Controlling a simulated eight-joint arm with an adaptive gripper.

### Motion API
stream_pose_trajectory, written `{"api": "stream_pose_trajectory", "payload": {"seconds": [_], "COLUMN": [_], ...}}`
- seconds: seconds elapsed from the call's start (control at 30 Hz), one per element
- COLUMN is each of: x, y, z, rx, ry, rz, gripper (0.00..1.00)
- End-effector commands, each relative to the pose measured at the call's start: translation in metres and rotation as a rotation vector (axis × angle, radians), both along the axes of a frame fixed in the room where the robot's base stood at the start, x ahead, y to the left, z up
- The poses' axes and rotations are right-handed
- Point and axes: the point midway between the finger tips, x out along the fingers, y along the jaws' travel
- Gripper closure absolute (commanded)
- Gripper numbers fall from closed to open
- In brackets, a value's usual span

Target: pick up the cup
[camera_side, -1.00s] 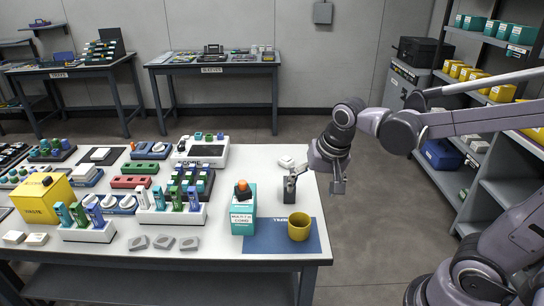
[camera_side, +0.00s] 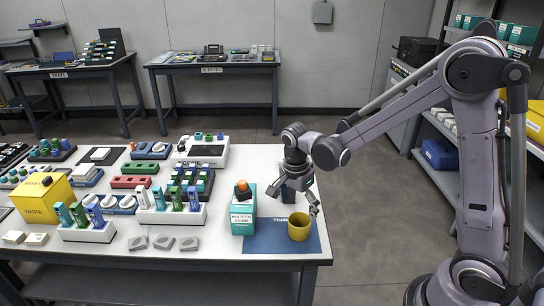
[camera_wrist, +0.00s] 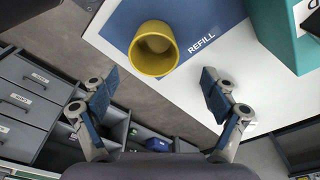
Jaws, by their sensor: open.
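The yellow cup (camera_side: 299,228) stands upright near the right end of the white table, on the blue mat (camera_side: 262,243). In the wrist view I look into the open cup (camera_wrist: 152,55), which sits on the mat marked REFILL (camera_wrist: 210,14). My gripper (camera_side: 293,202) is open and empty, pointing down above and just behind the cup in the side view. In the wrist view my gripper's (camera_wrist: 160,82) spread fingers are at lower left and lower right, with the cup beyond the gap between them. No contact with the cup shows.
A teal box (camera_side: 243,217) with an orange top stands left of the cup at the mat's edge. Grey blocks (camera_side: 163,243) and holders of coloured tubes (camera_side: 172,215) fill the table further left. The table's right edge is close to the cup, with open floor beyond.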

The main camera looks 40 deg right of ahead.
Motion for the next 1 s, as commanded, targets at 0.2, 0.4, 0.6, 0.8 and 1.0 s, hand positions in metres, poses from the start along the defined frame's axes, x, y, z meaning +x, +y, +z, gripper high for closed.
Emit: {"api": "stream_pose_trajectory", "payload": {"seconds": [0.2,0.4,0.6,0.8,1.0], "x": [-0.001,-0.004,-0.008,-0.008,-0.008], "y": [-0.002,-0.001,-0.001,-0.002,-0.002], "z": [-0.015,-0.031,-0.055,-0.066,-0.067], "rx": [0.0,0.0,0.001,0.001,0.001], "ry": [-0.001,-0.001,-0.001,-0.002,-0.002], "rz": [0.0,0.001,0.001,0.001,0.001], "gripper": [0.14,0.14,0.14,0.14,0.14]}}
